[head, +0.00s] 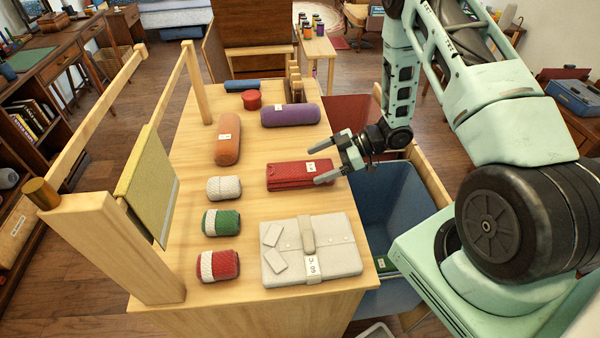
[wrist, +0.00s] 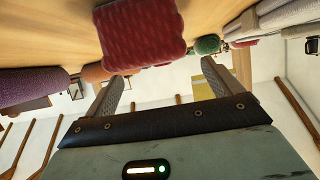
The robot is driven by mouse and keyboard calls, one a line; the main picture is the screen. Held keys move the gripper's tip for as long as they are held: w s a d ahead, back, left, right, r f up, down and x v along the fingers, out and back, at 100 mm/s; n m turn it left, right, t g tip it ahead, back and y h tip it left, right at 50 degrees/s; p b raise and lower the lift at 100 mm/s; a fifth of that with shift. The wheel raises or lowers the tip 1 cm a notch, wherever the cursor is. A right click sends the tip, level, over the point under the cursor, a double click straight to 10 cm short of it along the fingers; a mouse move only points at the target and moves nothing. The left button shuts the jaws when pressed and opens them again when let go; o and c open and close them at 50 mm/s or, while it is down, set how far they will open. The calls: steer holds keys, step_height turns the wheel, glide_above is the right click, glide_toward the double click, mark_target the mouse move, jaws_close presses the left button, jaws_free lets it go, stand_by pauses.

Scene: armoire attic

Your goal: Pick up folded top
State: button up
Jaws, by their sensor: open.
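A folded red knit piece (head: 290,176) with a white tag lies flat on the wooden table. It looks like the folded top, though I cannot be sure. It also shows large in the wrist view (wrist: 140,32), at the upper middle. My gripper (head: 326,160) is open and empty at its right end, the two fingers apart. In the wrist view my gripper's fingers (wrist: 157,85) reach toward the red piece, with its near edge in line with the gap. I cannot tell whether they touch it. A folded off-white piece (head: 340,262) with a strap and tag lies nearer the front edge.
Rolled bundles in purple (head: 290,115), orange (head: 228,139), white (head: 223,188), green (head: 221,222) and red-white (head: 218,265) surround it. A yellow cloth (head: 150,188) hangs on the left rail. A blue-lined bin (head: 392,200) stands right of the table.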

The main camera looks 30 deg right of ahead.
mark_target(304, 167)
steer(key=shift+p+x, duration=0.7)
steer(key=shift+x, duration=1.65)
steer(key=shift+w+d, duration=0.1)
steer(key=shift+w, duration=0.1)
steer(key=c, duration=1.1)
steer(key=shift+c, duration=0.2)
steer(key=shift+r, duration=0.2)
step_height(304, 167, up, 10)
steer(key=b, duration=0.1)
steer(key=shift+f+b, duration=0.15)
steer(key=shift+b, duration=0.15)
